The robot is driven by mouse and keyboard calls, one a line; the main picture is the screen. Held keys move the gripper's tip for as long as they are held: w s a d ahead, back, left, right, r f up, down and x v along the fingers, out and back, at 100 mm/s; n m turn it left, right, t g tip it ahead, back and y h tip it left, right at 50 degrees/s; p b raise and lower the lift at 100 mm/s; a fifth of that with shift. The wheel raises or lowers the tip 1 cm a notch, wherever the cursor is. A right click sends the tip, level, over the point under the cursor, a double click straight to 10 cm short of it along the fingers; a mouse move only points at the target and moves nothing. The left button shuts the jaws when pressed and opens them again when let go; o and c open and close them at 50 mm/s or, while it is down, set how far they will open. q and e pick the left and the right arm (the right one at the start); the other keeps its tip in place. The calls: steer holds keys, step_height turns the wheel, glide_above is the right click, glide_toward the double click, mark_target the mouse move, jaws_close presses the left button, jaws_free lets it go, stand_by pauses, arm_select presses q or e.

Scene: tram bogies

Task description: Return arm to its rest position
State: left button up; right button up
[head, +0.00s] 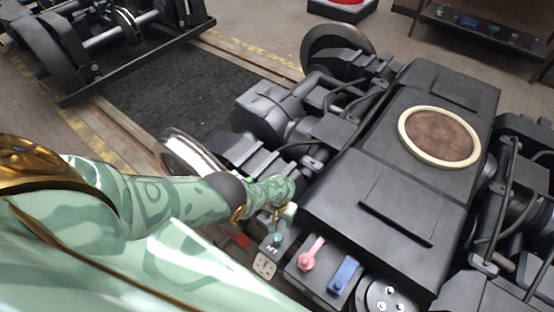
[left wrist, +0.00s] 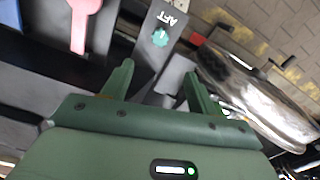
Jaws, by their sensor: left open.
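My left arm (head: 150,205) reaches in from the left of the head view over the black bogie (head: 385,200). Its green gripper (head: 284,212) is above the bogie's near edge, beside a small control panel. In the left wrist view the two green fingers (left wrist: 158,70) are apart with nothing held between them. A grey plate marked AFT with a teal knob (left wrist: 160,38) lies beyond the fingertips; the knob also shows in the head view (head: 277,239). My right gripper is not in view.
A pink lever (head: 311,253) and a blue lever (head: 345,274) stand beside the knob. A shiny wheel (left wrist: 255,95) is close to the right of the fingers. A second bogie (head: 100,40) stands at the upper left, with a dark floor mat (head: 175,95) between.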

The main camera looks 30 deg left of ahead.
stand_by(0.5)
arm_select(q)
steer(key=w+m+t, duration=0.2)
steer(key=w+t, duration=0.1)
steer(key=w, duration=0.2)
steer(key=s+f+m+t+b, duration=0.1)
steer(key=s+f+m+b, duration=0.15)
steer(key=s+f, duration=0.75)
steer(key=s+f+g+b, duration=0.1)
steer(key=s+f, duration=0.2)
steer(key=s, duration=1.3)
steer(key=s+f+m+g+b, duration=0.1)
steer(key=s+f, duration=0.3)
steer(key=s, duration=1.3)
steer(key=shift+a+g+b, duration=0.35)
steer(key=shift+g+b, duration=0.2)
steer(key=shift+g, duration=0.05)
steer(key=shift+s, duration=0.1)
